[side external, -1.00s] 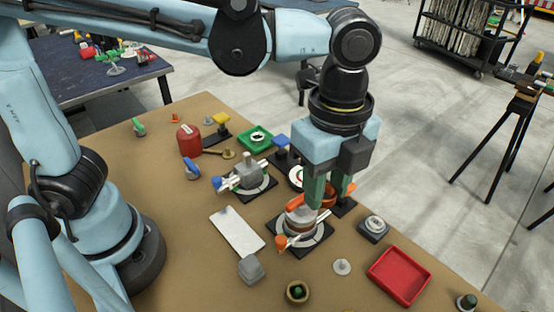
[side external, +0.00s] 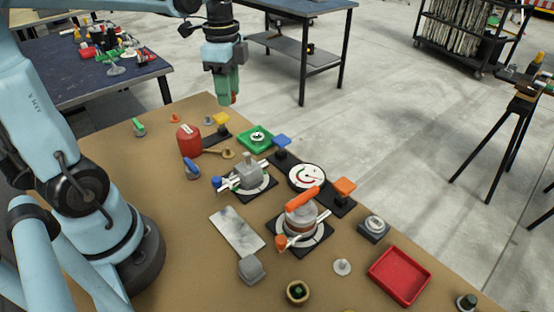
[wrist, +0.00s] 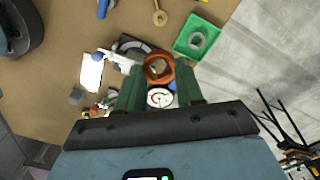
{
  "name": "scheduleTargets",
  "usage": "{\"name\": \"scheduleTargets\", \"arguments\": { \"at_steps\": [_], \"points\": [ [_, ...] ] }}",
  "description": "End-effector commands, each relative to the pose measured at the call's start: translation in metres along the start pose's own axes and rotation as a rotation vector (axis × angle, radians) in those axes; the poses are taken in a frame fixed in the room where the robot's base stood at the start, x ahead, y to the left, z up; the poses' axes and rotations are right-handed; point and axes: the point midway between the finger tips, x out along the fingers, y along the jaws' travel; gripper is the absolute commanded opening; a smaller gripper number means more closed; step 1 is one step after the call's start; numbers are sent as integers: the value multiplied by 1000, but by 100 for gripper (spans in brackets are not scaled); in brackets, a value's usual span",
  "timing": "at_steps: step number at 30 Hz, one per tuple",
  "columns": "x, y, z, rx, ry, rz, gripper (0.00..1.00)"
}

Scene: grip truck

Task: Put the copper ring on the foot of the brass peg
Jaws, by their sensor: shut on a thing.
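My gripper (side external: 229,97) is raised above the table's far edge, its green fingers pointing down. In the wrist view its fingertips (wrist: 158,82) are shut on the copper ring (wrist: 158,68), whose round opening shows. The side view shows only a sliver of the ring (side external: 235,100) at the fingertips. A small brass peg (side external: 228,153) with a round foot stands on the brown tabletop, left of the green tray, below the gripper and well apart from the ring. It also shows near the top of the wrist view (wrist: 160,17). Nothing visible is around the peg.
The green tray (side external: 256,138) is right of the peg; a red canister (side external: 189,140) and a yellow-topped paddle (side external: 222,119) stand near it. A grey fixture with blue-ended levers (side external: 248,178) and an orange-handled fixture (side external: 302,215) are nearer. A red tray (side external: 399,277) is front right.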

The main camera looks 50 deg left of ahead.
Motion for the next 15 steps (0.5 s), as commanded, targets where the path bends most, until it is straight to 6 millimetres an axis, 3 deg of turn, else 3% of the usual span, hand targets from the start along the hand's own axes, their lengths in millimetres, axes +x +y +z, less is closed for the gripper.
{"name": "scheduleTargets", "arguments": {
  "at_steps": [3, 15],
  "points": [
    [0, -6, 25, -61, 0, 0, 6],
    [64, -5, 19, -47, 0, 0, 6]
  ]
}}
